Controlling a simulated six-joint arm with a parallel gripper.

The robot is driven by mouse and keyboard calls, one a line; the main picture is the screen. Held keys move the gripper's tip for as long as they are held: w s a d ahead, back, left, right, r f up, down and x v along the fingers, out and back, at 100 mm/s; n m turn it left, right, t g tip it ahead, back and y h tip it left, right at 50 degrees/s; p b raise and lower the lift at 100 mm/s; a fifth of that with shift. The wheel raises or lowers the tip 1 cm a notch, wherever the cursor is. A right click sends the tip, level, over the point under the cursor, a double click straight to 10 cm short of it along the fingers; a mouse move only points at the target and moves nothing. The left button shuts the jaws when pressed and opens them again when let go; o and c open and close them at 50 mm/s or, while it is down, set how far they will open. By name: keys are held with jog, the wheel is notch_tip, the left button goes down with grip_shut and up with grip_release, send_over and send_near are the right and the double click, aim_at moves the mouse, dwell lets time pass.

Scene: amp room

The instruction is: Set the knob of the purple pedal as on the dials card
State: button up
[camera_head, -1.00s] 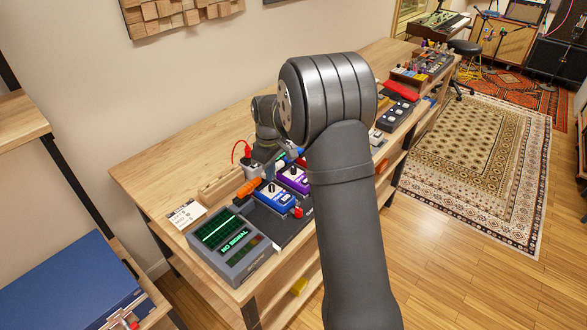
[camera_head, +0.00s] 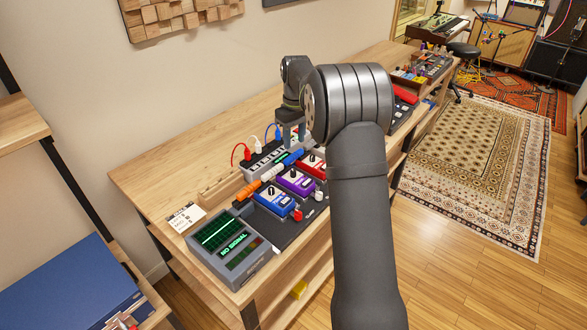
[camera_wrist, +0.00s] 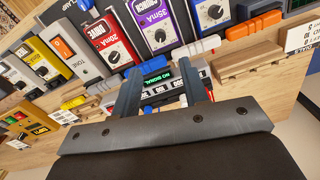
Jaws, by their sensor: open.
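The purple pedal (camera_head: 296,182) stands between the blue pedal (camera_head: 274,200) and the red pedal (camera_head: 312,165) on a dark board. In the wrist view the purple pedal (camera_wrist: 150,20) shows its single black knob (camera_wrist: 160,36) with a white pointer mark. The dials card (camera_head: 186,217) lies on the bench left of the pedals. It shows in part at the right of the wrist view (camera_wrist: 303,38); its writing is too small to read. My gripper (camera_head: 292,143) is open and empty, behind the pedals over the power unit (camera_head: 265,160).
Red, white and blue plugs with cables rise from the power unit. Orange and blue connectors lie between unit and pedals. Bare bench top (camera_head: 160,170) lies to the left.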

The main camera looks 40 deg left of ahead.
aim_at(293, 171)
notch_tip(293, 171, down, 12)
jog(key=shift+s+f, duration=0.1)
jog(key=shift+s, duration=0.05)
dwell(0.3)
grip_shut()
